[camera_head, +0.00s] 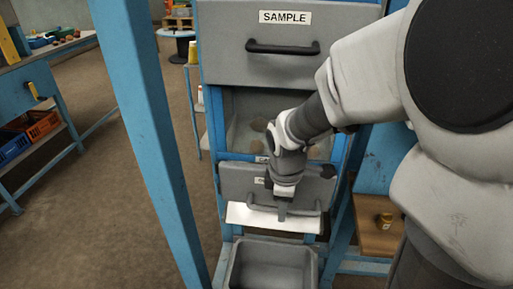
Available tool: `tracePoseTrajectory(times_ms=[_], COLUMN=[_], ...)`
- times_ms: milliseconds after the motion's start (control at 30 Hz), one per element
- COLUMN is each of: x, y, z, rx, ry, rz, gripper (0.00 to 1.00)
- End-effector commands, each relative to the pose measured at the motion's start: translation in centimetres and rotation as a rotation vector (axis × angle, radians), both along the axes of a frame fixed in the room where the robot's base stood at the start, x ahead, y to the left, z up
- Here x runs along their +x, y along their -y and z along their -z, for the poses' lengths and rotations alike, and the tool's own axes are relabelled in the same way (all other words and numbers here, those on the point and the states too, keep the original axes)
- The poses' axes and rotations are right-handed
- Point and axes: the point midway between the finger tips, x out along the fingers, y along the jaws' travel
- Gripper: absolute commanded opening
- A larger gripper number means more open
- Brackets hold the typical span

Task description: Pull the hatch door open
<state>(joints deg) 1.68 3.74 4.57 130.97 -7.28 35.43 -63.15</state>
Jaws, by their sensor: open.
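The hatch door (238,180) is a grey panel low in the blue frame, below an open bay. A dark bar handle (308,211) runs across its lower part. A small label near its middle is mostly hidden by my wrist and cannot be read. My gripper (283,208) points down in front of the door, at the middle of the handle. It is open; the fingers look small, and I cannot tell whether the bar lies between them or whether they touch it.
A grey drawer marked SAMPLE (285,62) is above the bay. A white ledge (255,217) sits below the door, over a grey bin (268,270). A blue post (150,130) stands at left. A wooden shelf (375,238) holds a small jar at right. Floor at left is clear.

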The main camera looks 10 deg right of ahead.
Motion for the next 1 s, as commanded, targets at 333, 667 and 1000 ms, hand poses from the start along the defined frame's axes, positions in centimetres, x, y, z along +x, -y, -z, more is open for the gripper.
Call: tracePoseTrajectory(times_ms=[333,667,1000], x=[-0.01,-0.01,0.00], y=[-0.01,-0.01,-0.02], z=[-0.05,-0.06,-0.08], rx=[0.000,0.000,0.000], ry=[0.000,0.000,0.000], rz=[0.000,0.000,0.000], gripper=[0.15,0.00,0.00])
